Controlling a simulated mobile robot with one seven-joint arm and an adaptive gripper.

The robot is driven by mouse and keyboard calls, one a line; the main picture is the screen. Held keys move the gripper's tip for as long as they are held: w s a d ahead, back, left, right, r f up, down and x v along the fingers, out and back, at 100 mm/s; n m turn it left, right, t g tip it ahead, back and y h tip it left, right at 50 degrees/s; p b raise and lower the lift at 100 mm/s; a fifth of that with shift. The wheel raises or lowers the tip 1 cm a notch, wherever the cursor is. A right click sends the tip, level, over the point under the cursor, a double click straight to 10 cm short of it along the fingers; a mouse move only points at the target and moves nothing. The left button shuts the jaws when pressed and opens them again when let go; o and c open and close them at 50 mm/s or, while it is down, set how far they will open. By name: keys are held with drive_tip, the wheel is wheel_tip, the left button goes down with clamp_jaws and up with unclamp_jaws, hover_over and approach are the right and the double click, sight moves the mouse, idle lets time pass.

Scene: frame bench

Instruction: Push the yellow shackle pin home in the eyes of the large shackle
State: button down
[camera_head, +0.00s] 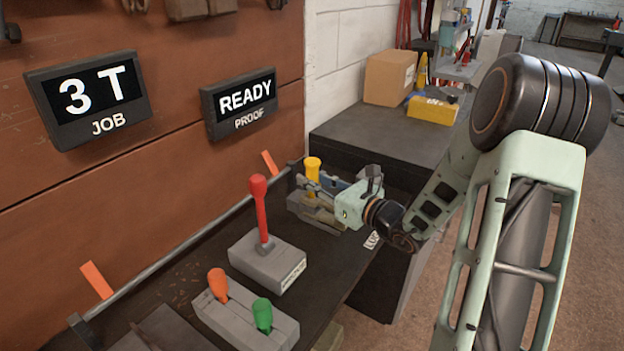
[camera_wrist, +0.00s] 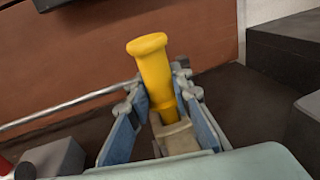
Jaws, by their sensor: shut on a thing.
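The yellow shackle pin (camera_head: 313,166) stands roughly upright at the far end of the dark bench. It also shows in the wrist view (camera_wrist: 152,68), with its wide head uppermost. My gripper (camera_head: 322,187) comes in from the right and is shut on the pin. Its blue finger pads lie on either side of the pin in the wrist view. A grey-beige part (camera_wrist: 177,138) shows below the pin between the fingers. I cannot tell whether it is the large shackle, nor how deep the pin's lower end sits, because the gripper hides it.
A red lever (camera_head: 260,215) on a grey box rises left of my gripper. An orange knob (camera_head: 218,284) and a green knob (camera_head: 262,314) stand nearer. A rail (camera_head: 190,245) runs along the wall. Signs read "3 T JOB" and "READY PROOF". A cardboard box (camera_head: 388,78) stands behind.

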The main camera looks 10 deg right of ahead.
drive_tip(key=shift+f+b, duration=0.9)
drive_tip(key=shift+f, duration=0.3)
drive_tip(key=c, duration=1.7)
unclamp_jaws()
drive_tip(key=shift+o, duration=0.2)
drive_tip(key=v, duration=1.2)
drive_tip(key=shift+d, duration=0.1)
